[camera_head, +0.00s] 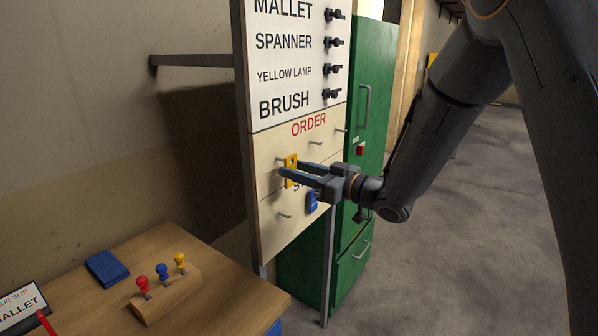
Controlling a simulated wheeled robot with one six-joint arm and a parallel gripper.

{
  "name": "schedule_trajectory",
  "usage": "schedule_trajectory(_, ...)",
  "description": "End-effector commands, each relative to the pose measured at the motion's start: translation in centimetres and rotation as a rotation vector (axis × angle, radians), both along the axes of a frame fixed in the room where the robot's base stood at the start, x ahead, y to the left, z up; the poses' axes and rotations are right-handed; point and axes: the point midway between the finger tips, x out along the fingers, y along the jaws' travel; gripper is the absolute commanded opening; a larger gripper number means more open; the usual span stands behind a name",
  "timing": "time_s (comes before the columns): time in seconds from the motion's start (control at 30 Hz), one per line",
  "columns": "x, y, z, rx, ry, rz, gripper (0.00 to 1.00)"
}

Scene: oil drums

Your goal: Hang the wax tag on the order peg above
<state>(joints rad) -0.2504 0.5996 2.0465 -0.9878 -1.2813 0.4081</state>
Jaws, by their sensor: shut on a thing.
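My gripper (288,172) is shut on a small yellow tag (291,160), held upright close to the left part of the board. Whether the tag touches the board or a peg I cannot tell. Under the red word ORDER is a row of pegs: one peg (279,160) is just left of the tag, another (316,143) is to its right, and a third (341,130) is near the board's right edge. The last two look bare. A blue tag (312,202) hangs below my gripper. A bare lower peg (285,215) is at the left. My fingers partly hide lettering below the order row.
The board (265,235) lists MALLET, SPANNER, YELLOW LAMP and BRUSH beside black hooks (333,69). A green cabinet (374,80) stands behind it. A wooden table (225,285) at lower left holds a block with red, blue and yellow stamps (162,272), a blue pad (107,267) and a sign.

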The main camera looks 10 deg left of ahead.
Motion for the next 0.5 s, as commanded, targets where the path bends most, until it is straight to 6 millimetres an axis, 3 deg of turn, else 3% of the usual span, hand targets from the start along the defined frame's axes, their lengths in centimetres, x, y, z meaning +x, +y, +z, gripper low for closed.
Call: schedule_trajectory(0.5, 0.32, 0.9, -0.11, 0.0, 0.0, 0.001, 0.13)
